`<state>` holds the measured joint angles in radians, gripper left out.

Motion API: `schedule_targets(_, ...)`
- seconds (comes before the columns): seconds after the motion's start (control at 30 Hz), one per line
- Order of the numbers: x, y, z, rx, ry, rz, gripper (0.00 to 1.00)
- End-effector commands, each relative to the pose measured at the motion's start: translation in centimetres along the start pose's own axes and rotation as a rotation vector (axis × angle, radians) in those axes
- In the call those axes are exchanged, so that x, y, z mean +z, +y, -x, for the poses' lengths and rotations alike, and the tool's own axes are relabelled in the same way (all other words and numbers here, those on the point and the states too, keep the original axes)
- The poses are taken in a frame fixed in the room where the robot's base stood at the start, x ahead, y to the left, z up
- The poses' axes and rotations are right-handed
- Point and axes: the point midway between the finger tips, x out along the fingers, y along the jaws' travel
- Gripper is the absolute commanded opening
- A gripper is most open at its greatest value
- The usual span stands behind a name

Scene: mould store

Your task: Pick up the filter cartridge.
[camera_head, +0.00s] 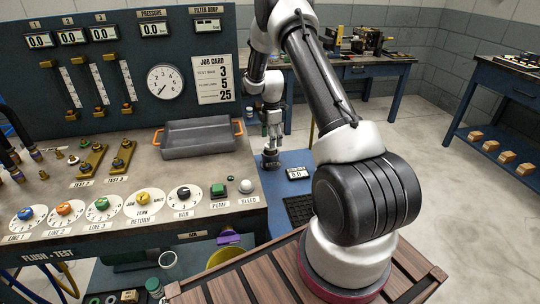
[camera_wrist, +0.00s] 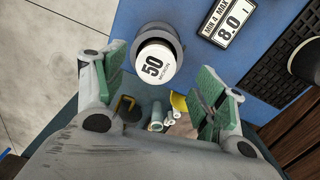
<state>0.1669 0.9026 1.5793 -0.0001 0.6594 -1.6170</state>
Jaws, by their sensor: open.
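The filter cartridge (camera_wrist: 156,64) shows in the wrist view as a round white end marked "50", apparently "micron". It sits upright within a dark grey round rim or cup (camera_wrist: 160,32) on a blue surface. In the head view a dark round body (camera_head: 270,159) stands on that blue surface, right under my gripper (camera_head: 272,136); the white end is hidden there. In the wrist view my gripper (camera_wrist: 160,78) is open and empty, with green-padded fingers apart on the left and right. The cartridge lies just beyond and between the fingertips.
A display reading 8.0 (camera_wrist: 229,22) lies right of the cartridge, with a black ribbed mat (camera_wrist: 284,72) beyond it. The grey tray (camera_head: 198,138) with orange handles stands on the bench to the left. Below the blue surface's edge are several small rolls (camera_wrist: 168,117).

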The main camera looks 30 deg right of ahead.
Motion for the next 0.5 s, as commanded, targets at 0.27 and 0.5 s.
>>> schedule_targets(0.27,-0.3,0.5,-4.0,-0.002,0.000,-0.001,0.71)
schedule_targets(0.5,-0.3,0.5,-4.4,-0.001,0.000,-0.002,0.71)
